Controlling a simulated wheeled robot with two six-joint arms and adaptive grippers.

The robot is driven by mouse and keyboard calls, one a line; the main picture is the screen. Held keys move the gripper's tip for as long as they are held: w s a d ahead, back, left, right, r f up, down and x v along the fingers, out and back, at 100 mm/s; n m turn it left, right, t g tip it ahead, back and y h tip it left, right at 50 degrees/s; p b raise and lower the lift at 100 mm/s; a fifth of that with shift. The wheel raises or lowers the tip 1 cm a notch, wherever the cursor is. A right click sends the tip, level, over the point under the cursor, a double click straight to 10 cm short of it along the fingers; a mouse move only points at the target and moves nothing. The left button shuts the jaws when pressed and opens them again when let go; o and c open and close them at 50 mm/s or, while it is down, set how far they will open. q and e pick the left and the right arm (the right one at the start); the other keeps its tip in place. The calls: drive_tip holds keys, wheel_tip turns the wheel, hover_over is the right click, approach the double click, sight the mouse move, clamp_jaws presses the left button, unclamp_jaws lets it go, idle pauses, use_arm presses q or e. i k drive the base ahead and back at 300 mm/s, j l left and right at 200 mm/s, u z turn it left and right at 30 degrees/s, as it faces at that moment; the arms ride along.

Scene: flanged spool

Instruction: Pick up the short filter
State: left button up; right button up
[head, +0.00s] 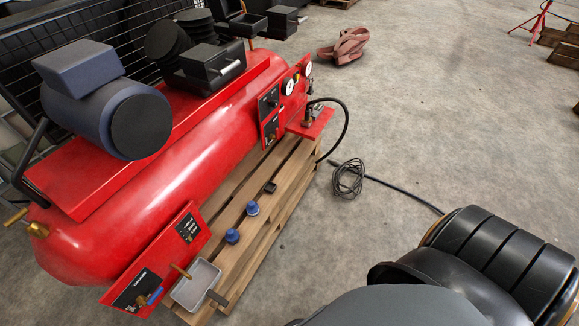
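Two small blue round pieces sit on the wooden pallet slats beside the red compressor. One blue piece (252,208) is farther back. The other blue piece (232,236) is nearer, a little to the left. They look like filters or caps and are close in size; I cannot tell which, if either, is the short filter. Both stand apart from each other, with nothing touching them. Neither of my grippers shows in the head view.
The red compressor (190,160) fills the left side on its pallet (262,226). A grey tray (196,284) lies at the pallet's near end. A small black block (271,187) and coiled black cable (349,179) are nearby. Large dark forms block the lower right. The concrete floor beyond is mostly clear.

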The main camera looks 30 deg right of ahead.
sight(252, 209)
drive_tip(key=z, duration=0.55)
drive_tip(key=i+l, duration=0.7)
drive_tip(key=i+l+u, duration=0.2)
drive_tip(key=u, duration=0.3)
drive_tip(key=i+l+u, duration=0.1)
drive_tip(key=l+u, duration=0.4)
drive_tip(key=j+u, duration=0.1)
drive_tip(key=u, duration=0.35)
